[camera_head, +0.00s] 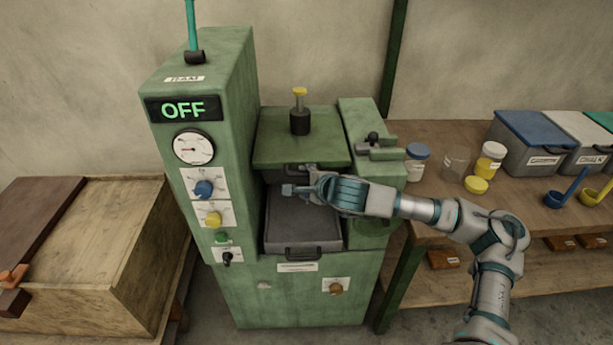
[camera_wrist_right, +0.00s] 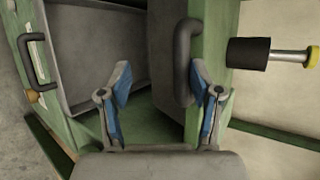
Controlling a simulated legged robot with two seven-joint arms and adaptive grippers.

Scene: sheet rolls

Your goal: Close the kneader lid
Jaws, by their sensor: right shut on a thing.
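The green kneader (camera_head: 290,290) stands in the middle of the head view. Its green lid (camera_head: 300,150), with a black-and-yellow knob (camera_head: 300,118) on top, sits at the back and leaves the grey chamber (camera_head: 298,228) uncovered in front. My right gripper (camera_head: 300,188) reaches in from the right at the lid's front edge, above the chamber. In the right wrist view the dark lid handle (camera_wrist_right: 184,62) reaches between the fingers of my right gripper (camera_wrist_right: 165,95), which is shut on it. The gripper partly hides the handle in the head view. My left gripper is not in view.
A control column reading OFF (camera_head: 182,109) rises left of the chamber. A wooden box (camera_head: 105,230) stands at the left. The right-hand wooden table (camera_head: 440,138) holds jars, scoops and lidded bins (camera_head: 535,140). A second handle (camera_head: 302,253) is on the chamber's front.

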